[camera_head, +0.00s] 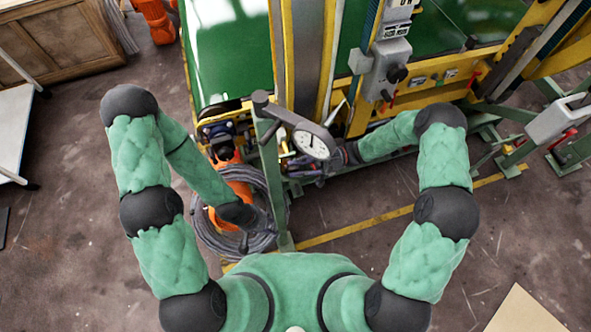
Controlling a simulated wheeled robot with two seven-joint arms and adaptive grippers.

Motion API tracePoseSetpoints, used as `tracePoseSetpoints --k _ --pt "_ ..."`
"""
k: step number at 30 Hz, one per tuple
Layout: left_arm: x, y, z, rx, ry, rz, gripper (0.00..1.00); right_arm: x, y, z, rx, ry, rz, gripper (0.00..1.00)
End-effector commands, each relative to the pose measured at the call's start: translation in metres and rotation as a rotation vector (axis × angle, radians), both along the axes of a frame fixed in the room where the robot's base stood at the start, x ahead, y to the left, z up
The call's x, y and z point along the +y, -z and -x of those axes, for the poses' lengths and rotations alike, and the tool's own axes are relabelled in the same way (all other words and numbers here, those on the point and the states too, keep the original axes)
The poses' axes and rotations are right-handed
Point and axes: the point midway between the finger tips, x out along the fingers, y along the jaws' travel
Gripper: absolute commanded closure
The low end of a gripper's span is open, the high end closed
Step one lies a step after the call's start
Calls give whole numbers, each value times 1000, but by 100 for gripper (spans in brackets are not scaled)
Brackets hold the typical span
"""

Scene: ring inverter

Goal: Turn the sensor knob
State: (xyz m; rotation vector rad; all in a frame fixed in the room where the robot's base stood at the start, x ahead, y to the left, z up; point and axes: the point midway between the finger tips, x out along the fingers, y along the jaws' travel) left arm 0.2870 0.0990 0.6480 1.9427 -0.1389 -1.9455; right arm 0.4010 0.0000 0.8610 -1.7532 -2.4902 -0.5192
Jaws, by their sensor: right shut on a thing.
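A round white dial gauge (311,145) with a dark housing sits on a green post in the middle of the view. My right gripper (334,160) reaches in from the right, just beside and below the dial. It is shut on a small part there, taken to be the sensor knob; its fingers and the dark parts around hide it. My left gripper (262,226) hangs low beside the green post, over a coil of grey cable. Its fingers are too dark and small to tell whether they are open.
A green-and-yellow machine frame (332,50) stands behind the gauge. A grey control box (387,70) hangs right of it. Coiled cable (222,240) and an orange part (238,185) lie by my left forearm. Bare floor (70,230) is at left.

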Motion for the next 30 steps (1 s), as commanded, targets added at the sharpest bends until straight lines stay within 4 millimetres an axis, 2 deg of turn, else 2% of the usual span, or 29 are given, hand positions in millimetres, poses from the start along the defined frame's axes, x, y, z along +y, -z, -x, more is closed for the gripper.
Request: tracePoseSetpoints --k 6,20,21,22,23,30 --pt "0 10 0 0 0 0 60 0 2 0 15 -12 -48 100" --pt "0 11 0 -1 0 0 60 0 0 0 18 -15 -59 100" --pt "0 11 0 0 0 0 60 0 0 0 18 -15 -59 65" --pt "0 11 0 0 0 0 60 0 0 0 18 -15 -59 56" --pt "0 11 0 0 0 0 60 0 0 0 18 -15 -59 52" --pt "0 11 0 0 0 0 60 0 1 0 18 -15 -59 52"
